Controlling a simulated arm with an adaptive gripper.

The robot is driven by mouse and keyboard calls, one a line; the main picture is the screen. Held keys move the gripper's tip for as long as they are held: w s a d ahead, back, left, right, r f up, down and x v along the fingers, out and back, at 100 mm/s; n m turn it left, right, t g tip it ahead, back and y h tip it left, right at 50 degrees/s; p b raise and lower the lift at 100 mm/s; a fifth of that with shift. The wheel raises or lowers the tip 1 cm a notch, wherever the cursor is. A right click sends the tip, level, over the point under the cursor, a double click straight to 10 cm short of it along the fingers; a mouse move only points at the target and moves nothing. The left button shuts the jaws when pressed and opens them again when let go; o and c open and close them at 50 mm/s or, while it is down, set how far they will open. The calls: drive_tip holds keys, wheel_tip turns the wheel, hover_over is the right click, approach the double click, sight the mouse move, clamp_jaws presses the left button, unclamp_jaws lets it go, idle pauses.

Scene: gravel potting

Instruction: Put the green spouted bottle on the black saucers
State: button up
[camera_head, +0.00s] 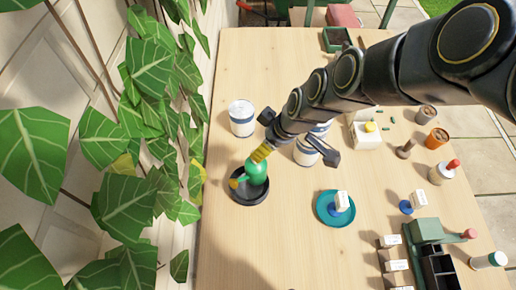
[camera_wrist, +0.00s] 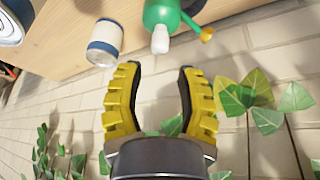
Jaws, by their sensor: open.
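The green spouted bottle (camera_head: 257,172) stands upright on the black saucers (camera_head: 250,203) at the left of the table, with its yellow-tipped spout to the left. In the wrist view the bottle (camera_wrist: 168,12) is at the top, with its white cap toward me, beyond the fingertips. My gripper (camera_head: 262,152) is above and beside the bottle in the head view, its yellow finger overlapping the bottle's top edge. In the wrist view my gripper (camera_wrist: 157,78) has its two yellow fingers spread apart with nothing between them. I cannot tell whether the saucers are one or stacked.
A white can with a blue band (camera_head: 242,120) stands behind the bottle, and others are partly hidden under my arm. A teal saucer (camera_head: 325,216) holds a small labelled item to the right. A green-and-black rack (camera_head: 440,262) stands at the front right. Leafy vines (camera_head: 140,120) hang at the left edge.

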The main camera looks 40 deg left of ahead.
drive_tip(key=v, duration=0.6)
